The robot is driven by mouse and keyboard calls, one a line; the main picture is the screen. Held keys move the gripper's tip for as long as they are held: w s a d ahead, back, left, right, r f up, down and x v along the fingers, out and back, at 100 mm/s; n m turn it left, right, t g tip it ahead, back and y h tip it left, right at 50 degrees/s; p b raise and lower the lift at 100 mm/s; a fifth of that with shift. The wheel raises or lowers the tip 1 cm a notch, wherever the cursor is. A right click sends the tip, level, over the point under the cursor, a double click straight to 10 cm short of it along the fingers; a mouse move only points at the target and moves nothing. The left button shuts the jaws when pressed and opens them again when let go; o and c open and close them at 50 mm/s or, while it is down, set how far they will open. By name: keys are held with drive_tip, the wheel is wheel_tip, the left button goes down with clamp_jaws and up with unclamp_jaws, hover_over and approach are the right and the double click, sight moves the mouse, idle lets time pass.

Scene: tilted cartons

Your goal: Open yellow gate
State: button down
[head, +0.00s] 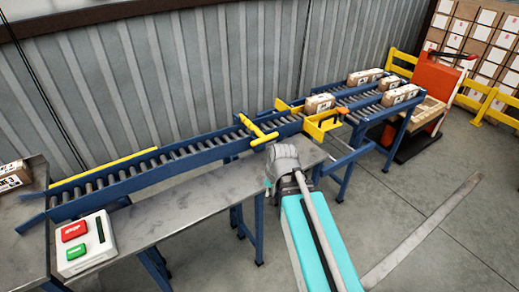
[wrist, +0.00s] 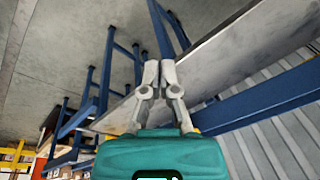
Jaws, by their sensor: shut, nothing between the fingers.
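Yellow gate parts stand on the blue roller conveyor (head: 130,175). A yellow bar (head: 258,130) lies slantwise across the rollers, and a yellow bracket (head: 321,124) with an orange end is just right of it. Which part swings cannot be told. In the head view, my grey wrist is in front of the conveyor, close below the yellow bar, and hides the fingers. In the wrist view, my gripper (wrist: 160,66) is shut and empty, its fingertips together near a metal table edge and blue legs. No contact with the gate is visible.
A carton (head: 319,103) sits on the conveyor just beyond the gate parts, with several more further right. An orange pallet truck (head: 430,90) stands at the right. Front-right floor is mostly clear.

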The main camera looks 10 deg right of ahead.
drive_tip(key=w+f+m+t+y+b, duration=0.2)
drive_tip(key=w+f+m+b, duration=0.2)
drive_tip(key=w+m, duration=0.1)
drive_tip(key=m+t+y+b, duration=0.2)
drive_tip(key=m+t+b, duration=0.4)
drive_tip(key=m+b, duration=0.6)
approach(261, 160)
drive_tip(key=s+a, duration=0.1)
drive_tip(key=s, duration=0.1)
drive_tip(key=s+a+r+m+p, duration=0.1)
drive_tip(key=s+a, duration=0.1)
drive_tip(key=s+a+m, duration=0.1)
drive_tip(key=s+a, duration=0.1)
drive_tip(key=s, duration=0.1)
drive_tip(key=shift+a+r+p, duration=0.1)
drive_tip(key=shift+r+p, duration=0.1)
drive_tip(key=shift+p, duration=0.15)
drive_tip(key=w+d+m+t+b, duration=0.1)
drive_tip(key=m, duration=0.1)
drive_tip(key=w+d+m+t+b, duration=0.1)
drive_tip(key=w+m, duration=0.1)
drive_tip(key=m, duration=0.1)
drive_tip(key=w+d+m+t+b, duration=0.1)
drive_tip(key=m+b, duration=0.1)
drive_tip(key=shift+w+d+f+m, duration=0.15)
drive_tip(key=shift+d+f+m, duration=0.15)
drive_tip(key=shift+d, duration=0.05)
drive_tip(key=shift+w+d+r+m+t, duration=0.15)
drive_tip(key=shift+w+d+m+t, duration=0.25)
drive_tip(key=shift+m, duration=0.5)
